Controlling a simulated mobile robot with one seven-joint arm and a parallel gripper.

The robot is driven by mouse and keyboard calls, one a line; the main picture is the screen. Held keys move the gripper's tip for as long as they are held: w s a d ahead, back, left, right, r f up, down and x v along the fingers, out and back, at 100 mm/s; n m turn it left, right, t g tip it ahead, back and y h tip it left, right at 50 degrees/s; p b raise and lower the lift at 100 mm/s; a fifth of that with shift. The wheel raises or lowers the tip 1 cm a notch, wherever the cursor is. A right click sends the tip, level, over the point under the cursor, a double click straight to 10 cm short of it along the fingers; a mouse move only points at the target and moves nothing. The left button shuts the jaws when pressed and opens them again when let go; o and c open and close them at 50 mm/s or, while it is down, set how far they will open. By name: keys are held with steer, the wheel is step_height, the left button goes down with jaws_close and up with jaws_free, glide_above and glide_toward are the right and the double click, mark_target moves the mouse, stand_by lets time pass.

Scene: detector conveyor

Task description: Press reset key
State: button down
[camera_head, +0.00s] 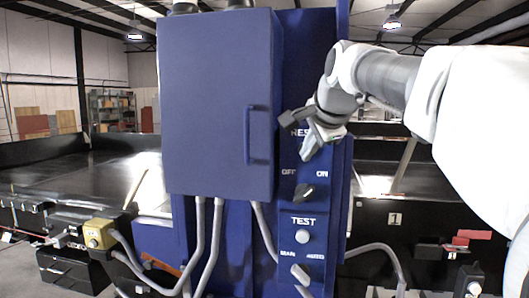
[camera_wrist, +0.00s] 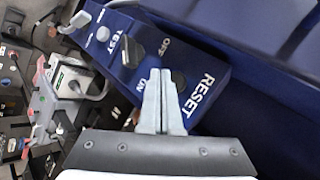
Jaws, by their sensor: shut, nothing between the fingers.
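The narrow blue control panel (camera_head: 312,215) stands right of the large blue cabinet. Its "RESET" label is partly covered by my arm in the head view and reads clearly in the wrist view (camera_wrist: 199,95). My gripper (camera_head: 308,152) is shut and empty, with its fingertips in front of the panel between the "RESET" and "OFF/ON" labels. In the wrist view the closed fingers (camera_wrist: 163,76) overlap this same area. Whether the tips touch the panel cannot be told.
Below are a black OFF/ON knob (camera_head: 304,192), a white TEST button (camera_head: 302,236) and a lower switch (camera_head: 300,273). The blue cabinet (camera_head: 220,100) with a protruding handle (camera_head: 250,135) is close at left. Grey conduits (camera_head: 208,240) run below it. Black conveyor (camera_head: 70,175) extends behind.

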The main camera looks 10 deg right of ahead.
steer(key=s, duration=0.2)
steer(key=s+a+b, duration=0.1)
steer(key=shift+s+a, duration=0.1)
steer(key=shift+s, duration=0.3)
steer(key=shift+f, duration=0.1)
steer(key=s+f+n+g, duration=0.4)
steer(key=s+f+n, duration=1)
steer(key=s+f, duration=1)
step_height(320, 180, down, 3)
steer(key=shift+s+r+n+h, duration=0.1)
steer(key=shift+s+n+h, duration=0.2)
steer(key=shift+s+h, duration=0.1)
